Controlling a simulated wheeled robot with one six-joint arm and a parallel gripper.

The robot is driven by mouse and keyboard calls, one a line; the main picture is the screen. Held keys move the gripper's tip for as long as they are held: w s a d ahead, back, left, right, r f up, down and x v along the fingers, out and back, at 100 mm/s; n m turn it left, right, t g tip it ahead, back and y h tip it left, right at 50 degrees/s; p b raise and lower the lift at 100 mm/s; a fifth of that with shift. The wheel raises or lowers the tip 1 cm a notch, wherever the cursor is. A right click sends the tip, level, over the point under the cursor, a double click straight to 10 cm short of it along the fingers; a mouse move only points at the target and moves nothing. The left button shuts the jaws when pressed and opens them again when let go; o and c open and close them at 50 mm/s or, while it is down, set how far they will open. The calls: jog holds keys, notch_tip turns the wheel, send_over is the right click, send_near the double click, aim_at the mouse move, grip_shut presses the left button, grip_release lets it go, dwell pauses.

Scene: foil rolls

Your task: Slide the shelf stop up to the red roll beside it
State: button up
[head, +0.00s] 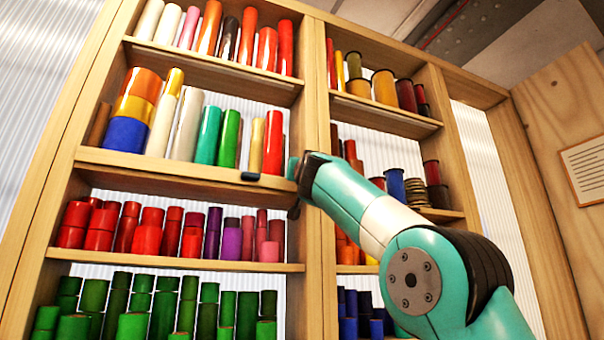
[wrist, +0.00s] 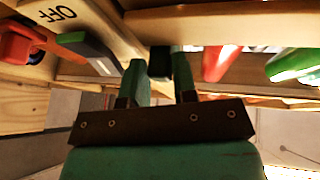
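The red roll (head: 273,142) stands at the right end of the second shelf, right of a gold roll (head: 256,143). A red roll also hangs upside down in the wrist view (wrist: 220,62). A dark block (wrist: 160,62), which looks like the shelf stop, sits between my gripper's teal fingertips (wrist: 161,68), apart from that roll. My gripper (head: 292,170) is at the shelf's front by the upright post. The fingers stand apart with the block filling the gap; whether they press on it cannot be told. In the head view the block is not clearly distinguishable.
A small dark green piece (head: 250,176) is at the shelf's front edge. The middle post (head: 315,90) is close beside my gripper. A green roll (head: 230,138) stands further left. In the wrist view, wood marked OFF, a red-orange thing (wrist: 20,45) and a grey-green bar (wrist: 88,50) lie left.

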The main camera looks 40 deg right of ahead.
jog(key=shift+a, duration=0.15)
jog(key=shift+w+a, duration=0.15)
jog(key=shift+a, duration=0.4)
jog(key=shift+w+a, duration=0.15)
jog(key=shift+a, duration=0.4)
jog(key=o, duration=0.5)
jog(key=shift+b+v, duration=3.5)
jog(key=shift+v, duration=1)
